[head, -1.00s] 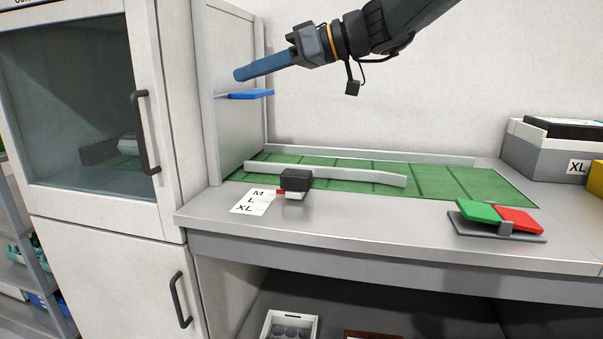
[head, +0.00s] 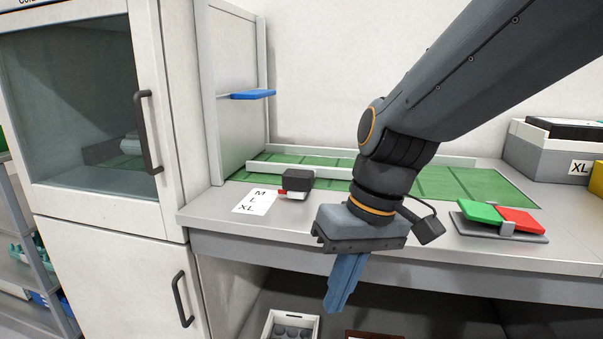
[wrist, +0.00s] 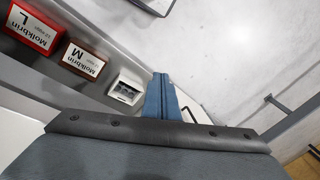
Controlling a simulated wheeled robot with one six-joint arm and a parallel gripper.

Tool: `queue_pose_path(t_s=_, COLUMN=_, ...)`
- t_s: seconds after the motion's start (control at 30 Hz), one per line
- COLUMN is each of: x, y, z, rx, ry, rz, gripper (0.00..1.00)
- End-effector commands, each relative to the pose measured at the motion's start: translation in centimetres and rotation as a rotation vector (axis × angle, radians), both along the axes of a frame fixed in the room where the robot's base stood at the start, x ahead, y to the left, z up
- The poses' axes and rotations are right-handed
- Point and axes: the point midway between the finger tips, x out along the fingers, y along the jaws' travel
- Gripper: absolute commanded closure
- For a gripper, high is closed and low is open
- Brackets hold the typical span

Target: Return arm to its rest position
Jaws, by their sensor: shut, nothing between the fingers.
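My gripper (head: 340,298) hangs in front of the counter's front edge in the head view, its blue fingers pointing down and a little left. The fingers are together with nothing between them. My arm comes in from the upper right and hides part of the counter and green mat. In the wrist view my gripper (wrist: 162,88) shows its shut blue fingers at the centre, with a small white tray (wrist: 126,90) just left of them. That white tray (head: 292,326) also shows at the bottom of the head view, below the gripper and to its left.
The metal counter (head: 225,215) carries a green mat (head: 470,188), a small black device (head: 297,180), a size card (head: 254,201) and a green and red button pad (head: 500,218). A glass-door cabinet (head: 160,210) stands left. Red L (wrist: 33,24) and brown M (wrist: 83,60) boxes sit below.

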Motion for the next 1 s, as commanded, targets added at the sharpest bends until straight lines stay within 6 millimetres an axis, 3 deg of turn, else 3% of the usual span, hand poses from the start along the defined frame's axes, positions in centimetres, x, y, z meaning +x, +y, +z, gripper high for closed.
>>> queue_pose_path(t_s=0.2, x=-4.2, y=-4.9, z=-3.9, rx=-0.184, ry=0.015, rz=-0.125, gripper=1.00)
queue_pose_path(t_s=0.57, x=-3.8, y=-7.5, z=-0.1, rx=-0.204, ry=0.026, rz=-0.218, gripper=1.00)
queue_pose_path(t_s=1.0, x=-4.1, y=-12.6, z=4.9, rx=-0.229, ry=0.040, rz=-0.354, gripper=1.00)
